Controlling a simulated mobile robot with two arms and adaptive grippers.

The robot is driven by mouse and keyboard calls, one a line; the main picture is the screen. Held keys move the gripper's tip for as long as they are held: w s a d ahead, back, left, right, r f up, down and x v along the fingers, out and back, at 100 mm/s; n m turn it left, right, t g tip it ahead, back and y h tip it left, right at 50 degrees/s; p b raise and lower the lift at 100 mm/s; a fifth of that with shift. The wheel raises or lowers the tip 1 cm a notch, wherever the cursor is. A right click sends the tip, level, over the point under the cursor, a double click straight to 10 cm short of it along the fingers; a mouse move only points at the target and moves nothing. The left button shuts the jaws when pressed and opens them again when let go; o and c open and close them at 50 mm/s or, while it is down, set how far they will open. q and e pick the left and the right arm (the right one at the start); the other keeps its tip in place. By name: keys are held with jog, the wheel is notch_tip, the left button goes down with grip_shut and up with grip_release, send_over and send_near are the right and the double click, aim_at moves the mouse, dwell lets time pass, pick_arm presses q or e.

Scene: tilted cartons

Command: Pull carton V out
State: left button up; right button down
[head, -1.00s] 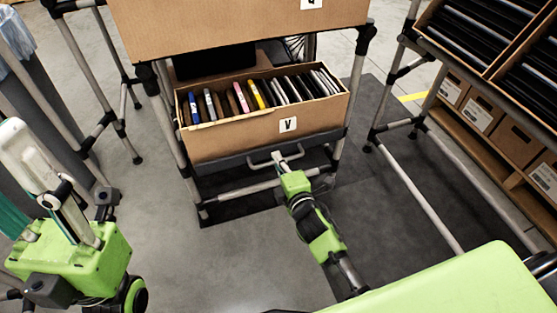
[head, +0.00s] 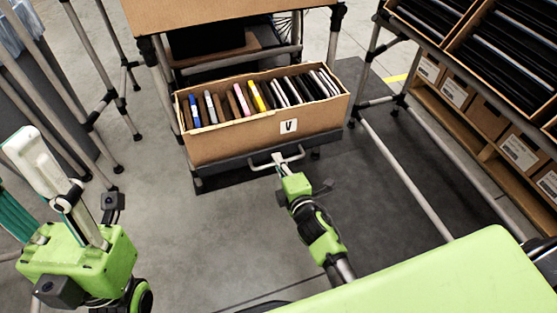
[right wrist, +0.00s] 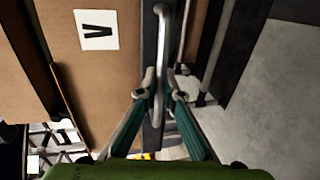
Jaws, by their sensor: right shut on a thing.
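Carton V (head: 225,142) is an open brown cardboard box with a white V label, holding a row of upright thin items. It sits on a dark pull-out tray (head: 236,165) with a metal handle at its front. My right gripper (head: 281,160) is shut on the handle (head: 297,153). In the right wrist view the fingers (right wrist: 160,97) close around the handle bar (right wrist: 161,50), beside the carton's V face (right wrist: 108,75). My left gripper (head: 42,165) is at the left, away from the carton; its fingertips' gap is not clear.
Another carton (head: 230,14) sits on the rack above carton V. A rack (head: 405,165) with tilted cartons of dark items (head: 470,50) and lower labelled boxes (head: 458,92) stands at right. Grey floor (head: 235,225) is clear in front of the tray.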

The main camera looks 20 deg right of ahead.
jog(key=c, duration=2.5)
grip_release()
jog(key=shift+s, duration=0.1)
jog(key=v, duration=1.2)
